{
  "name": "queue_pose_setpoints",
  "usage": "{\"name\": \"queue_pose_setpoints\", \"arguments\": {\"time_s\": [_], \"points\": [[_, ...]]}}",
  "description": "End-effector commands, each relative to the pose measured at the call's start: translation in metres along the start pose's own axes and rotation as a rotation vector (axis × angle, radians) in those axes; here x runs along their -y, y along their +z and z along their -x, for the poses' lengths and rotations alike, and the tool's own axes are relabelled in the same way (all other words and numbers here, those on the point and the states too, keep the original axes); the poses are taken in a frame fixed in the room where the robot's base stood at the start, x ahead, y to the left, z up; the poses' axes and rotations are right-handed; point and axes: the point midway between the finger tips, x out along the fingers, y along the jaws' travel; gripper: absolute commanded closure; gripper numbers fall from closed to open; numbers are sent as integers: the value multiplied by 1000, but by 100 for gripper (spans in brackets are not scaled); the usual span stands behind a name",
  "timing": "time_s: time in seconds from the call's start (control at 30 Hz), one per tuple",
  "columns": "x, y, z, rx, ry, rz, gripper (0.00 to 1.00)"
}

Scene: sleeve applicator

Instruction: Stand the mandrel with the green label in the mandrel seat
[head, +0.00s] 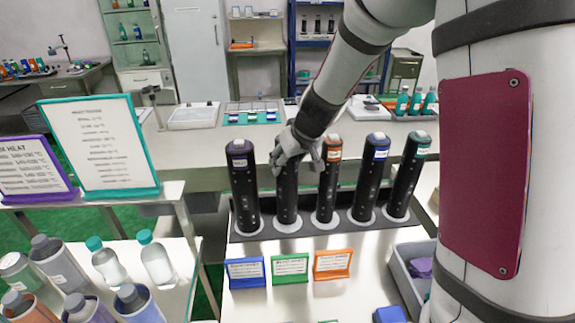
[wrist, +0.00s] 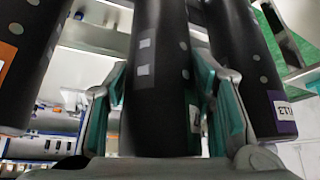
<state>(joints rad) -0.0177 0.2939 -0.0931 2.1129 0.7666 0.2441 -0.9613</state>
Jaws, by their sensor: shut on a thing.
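Several black mandrels stand upright in a dark rack (head: 257,232) with pale base rings. My gripper (head: 290,150) is shut around the upper part of the second mandrel from the left (head: 287,195), which still stands in its ring. In the wrist view this mandrel (wrist: 157,70) is between the teal finger pads of my gripper (wrist: 160,110); a thin sliver of its label (wrist: 194,118) shows white and what looks like green. The rightmost mandrel (head: 408,182) has a teal-green label. The others carry purple (head: 243,190), orange (head: 327,195) and blue (head: 374,185) labels. I cannot make out the mandrel seat.
Blue (head: 246,272), green (head: 290,268) and orange (head: 333,264) cards stand in front of the rack. A grey bin (head: 408,280) is at right. Neighbouring mandrels stand close on both sides of my gripper.

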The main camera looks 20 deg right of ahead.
Motion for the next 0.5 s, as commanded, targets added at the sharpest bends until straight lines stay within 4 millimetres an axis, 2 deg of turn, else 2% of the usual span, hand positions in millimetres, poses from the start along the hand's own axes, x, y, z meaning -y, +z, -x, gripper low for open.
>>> {"name": "queue_pose_setpoints", "arguments": {"time_s": [0.1,0.5], "points": [[-1,4,-8,-1,1,-3,100],[-1,5,-10,-2,1,-1,100]]}}
